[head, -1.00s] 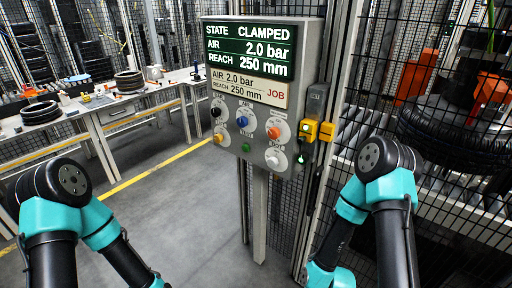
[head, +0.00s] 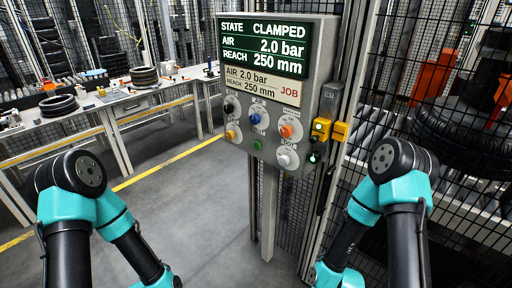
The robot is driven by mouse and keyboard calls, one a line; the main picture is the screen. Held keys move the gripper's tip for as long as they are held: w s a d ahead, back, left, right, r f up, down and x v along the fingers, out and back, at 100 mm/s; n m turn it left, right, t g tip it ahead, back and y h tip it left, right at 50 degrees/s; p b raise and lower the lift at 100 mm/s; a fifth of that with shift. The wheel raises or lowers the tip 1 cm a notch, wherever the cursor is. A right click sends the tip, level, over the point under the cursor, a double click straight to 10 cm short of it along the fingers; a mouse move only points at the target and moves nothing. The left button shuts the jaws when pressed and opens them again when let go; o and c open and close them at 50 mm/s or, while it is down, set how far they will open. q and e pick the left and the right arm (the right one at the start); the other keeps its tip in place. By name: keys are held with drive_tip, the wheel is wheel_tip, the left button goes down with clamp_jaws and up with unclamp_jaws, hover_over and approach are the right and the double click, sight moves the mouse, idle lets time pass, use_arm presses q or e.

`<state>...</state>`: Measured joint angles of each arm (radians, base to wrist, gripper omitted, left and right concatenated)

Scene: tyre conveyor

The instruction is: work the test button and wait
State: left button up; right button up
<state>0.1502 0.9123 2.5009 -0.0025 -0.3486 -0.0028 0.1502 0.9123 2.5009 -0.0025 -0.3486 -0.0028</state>
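A grey control panel (head: 213,90) stands on a post in the middle of the head view. Its screen (head: 263,44) reads STATE CLAMPED, AIR 2.0 bar, REACH 250 mm. A job label (head: 262,86) below reads AIR 2.0 bar, REACH 250 mm. Under it are a black knob (head: 229,107), a blue knob (head: 254,118), an orange-red button (head: 286,131), a yellow button (head: 231,134), a green button (head: 257,145) and a white knob (head: 284,160). Their small captions are too blurred to read surely. Both my arms are in front of the panel, their grippers outside the picture.
A yellow interlock switch (head: 321,128) with a green light is beside the panel on the fence post. Behind the mesh fence at right is a large tyre (head: 470,140). White benches (head: 75,125) with tyres stand at left. The grey floor (head: 190,210) between is clear.

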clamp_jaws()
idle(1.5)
